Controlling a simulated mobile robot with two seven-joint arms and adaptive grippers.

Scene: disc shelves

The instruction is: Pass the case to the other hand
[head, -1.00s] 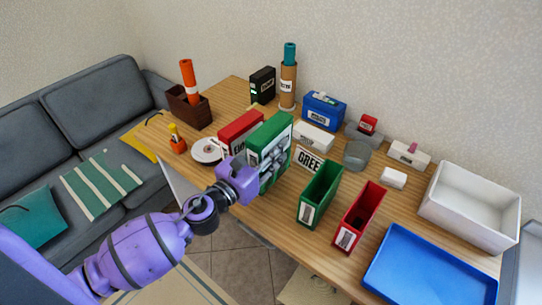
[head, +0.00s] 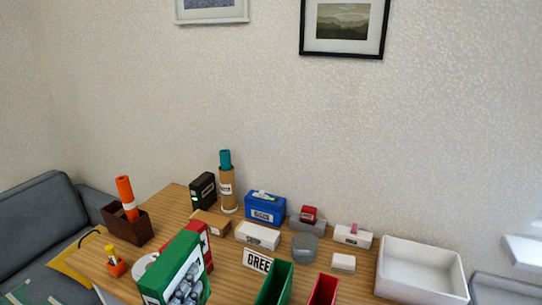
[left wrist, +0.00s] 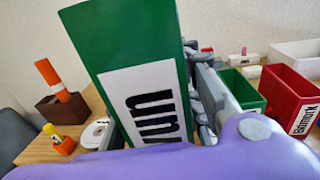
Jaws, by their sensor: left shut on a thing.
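A green case (head: 172,264) with a white label is held upright, slightly tilted, by my left gripper (head: 187,290). The gripper's grey fingers are shut on its side at the lower edge of the head view. In the left wrist view the green case (left wrist: 125,40) fills the middle, with dark print on its label, and the grey fingers (left wrist: 205,100) press along its right side. A red case (head: 208,250) stands behind the green one, mostly hidden by it. My right gripper is in neither view.
An open green bin (head: 274,284) and red bin (head: 322,292) stand right of the held case, near a "GREE" sign (head: 257,261). A white tray (head: 422,272) is at the right. A blue box (head: 265,206), brown tube (head: 227,196) and black binder (head: 203,190) line the back.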

